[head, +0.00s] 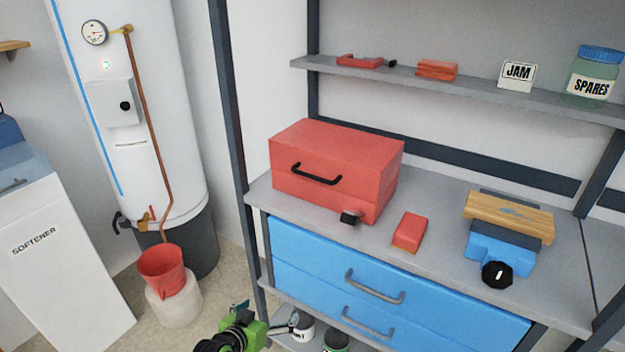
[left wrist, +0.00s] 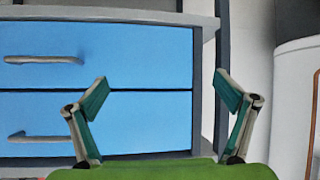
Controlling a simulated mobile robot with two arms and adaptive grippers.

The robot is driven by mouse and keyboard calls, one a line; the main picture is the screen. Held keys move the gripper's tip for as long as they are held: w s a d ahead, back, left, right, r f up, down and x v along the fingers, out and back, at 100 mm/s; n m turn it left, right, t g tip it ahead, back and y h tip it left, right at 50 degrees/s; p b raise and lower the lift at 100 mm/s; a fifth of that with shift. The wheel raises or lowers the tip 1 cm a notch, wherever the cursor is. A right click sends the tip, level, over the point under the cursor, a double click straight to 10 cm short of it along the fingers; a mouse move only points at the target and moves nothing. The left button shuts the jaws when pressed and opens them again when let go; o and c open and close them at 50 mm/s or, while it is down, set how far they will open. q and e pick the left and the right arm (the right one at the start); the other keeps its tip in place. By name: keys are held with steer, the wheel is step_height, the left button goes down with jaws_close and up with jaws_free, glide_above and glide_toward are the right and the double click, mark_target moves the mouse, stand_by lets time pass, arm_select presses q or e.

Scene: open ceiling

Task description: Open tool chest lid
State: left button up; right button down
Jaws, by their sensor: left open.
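The red tool chest (head: 325,165) stands on the grey workbench top in the head view, with its lid shut. A black bar handle (head: 316,175) is on its front, and a small black block (head: 350,217) sits at its lower front right. My left gripper (head: 268,314) is green, low in the head view, in front of and below the bench top, well apart from the chest. In the left wrist view its two fingers (left wrist: 161,90) are spread with nothing between them, facing blue drawers. The chest does not show there. My right gripper is not in view.
Blue drawers with grey handles (head: 375,288) are under the bench top (head: 440,260). A red block (head: 409,232) and a blue vise (head: 500,246) stand right of the chest. A shelf (head: 450,95) hangs above. A red bucket (head: 168,270) and water heater (head: 150,150) are left.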

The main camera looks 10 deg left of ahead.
arm_select(q)
steer(key=w+d+r+t+h, duration=0.1)
steer(key=w+r+t, duration=0.15)
steer(key=r, duration=0.65)
steer(key=w+r+t+h, duration=0.1)
steer(key=w+r, duration=0.2)
steer(key=r, duration=0.7)
steer(key=m+t+h, duration=0.2)
steer(key=m, duration=0.1)
glide_toward(312, 177)
steer(key=x, duration=1)
steer(key=shift+w+f, duration=0.15)
steer(key=shift+w, duration=0.15)
